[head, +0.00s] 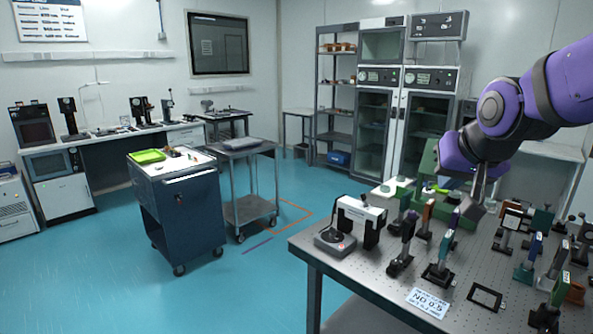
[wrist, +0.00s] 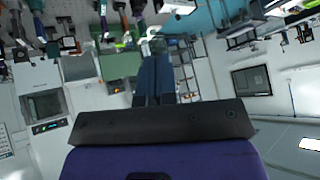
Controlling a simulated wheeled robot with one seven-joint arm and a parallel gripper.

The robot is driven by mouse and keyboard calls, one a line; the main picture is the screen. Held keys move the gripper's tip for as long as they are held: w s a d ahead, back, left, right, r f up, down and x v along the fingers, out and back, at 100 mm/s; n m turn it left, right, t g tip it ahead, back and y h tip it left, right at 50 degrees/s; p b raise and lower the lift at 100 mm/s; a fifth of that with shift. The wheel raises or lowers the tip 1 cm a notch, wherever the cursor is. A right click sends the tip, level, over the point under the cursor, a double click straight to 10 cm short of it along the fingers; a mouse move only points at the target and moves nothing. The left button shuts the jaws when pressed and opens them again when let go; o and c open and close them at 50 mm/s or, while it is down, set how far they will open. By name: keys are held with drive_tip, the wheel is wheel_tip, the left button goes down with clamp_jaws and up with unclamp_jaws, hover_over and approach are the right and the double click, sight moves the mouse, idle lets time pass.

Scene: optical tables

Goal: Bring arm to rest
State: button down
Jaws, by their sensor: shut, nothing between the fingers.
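My purple arm reaches in from the right in the head view. My gripper (head: 477,200) hangs over the optical table (head: 340,262), pointing down, above the mounted optics. Its grey fingers look closed together, with nothing held. In the wrist view the picture is upside down, and my gripper (wrist: 153,65) shows as dark fingers held together in the middle, with no object at the tips. Whether the fingertips touch any mount below them is hard to tell.
Several optic mounts crowd the table, among them a black post mount (head: 403,245). A white label (head: 429,302) lies near the front edge. A blue cart (head: 180,215) and a grey trolley (head: 250,190) stand left, with open floor between them and the table.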

drive_tip(key=s+d+n+g, duration=0.2)
drive_tip(key=s+d, duration=0.1)
drive_tip(key=s, duration=1.6)
drive_tip(key=shift+d+g, duration=0.3)
drive_tip(key=shift+g, duration=0.1)
drive_tip(key=shift+f, duration=0.1)
